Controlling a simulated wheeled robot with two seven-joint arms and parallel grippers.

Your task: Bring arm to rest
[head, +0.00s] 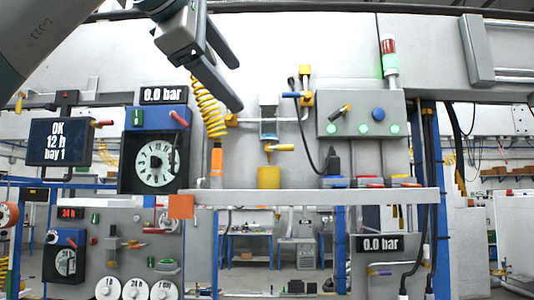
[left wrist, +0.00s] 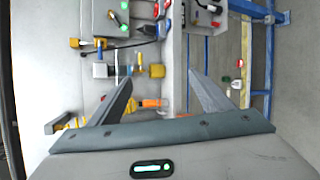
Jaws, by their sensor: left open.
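My left gripper (head: 222,75) comes in from the upper left in the head view. It hangs in front of the upper wall panel, above the yellow coiled hose. Its two grey fingers stand apart with nothing between them. In the left wrist view, the left gripper (left wrist: 160,95) shows both fingers spread, with the station behind them. An orange-tipped tool (head: 217,162) hangs below the coiled hose (head: 208,105), and an orange part (left wrist: 152,103) shows beyond the fingers in the left wrist view. My right gripper is in neither view.
A grey shelf (head: 310,197) crosses the station, with a yellow cup (head: 268,177) on it. A button box (head: 362,115) with green lights and a dial gauge (head: 155,160) are on the wall. A screen (head: 61,142) reads "OK 12 h bay 1". A signal lamp (head: 389,57) stands upper right.

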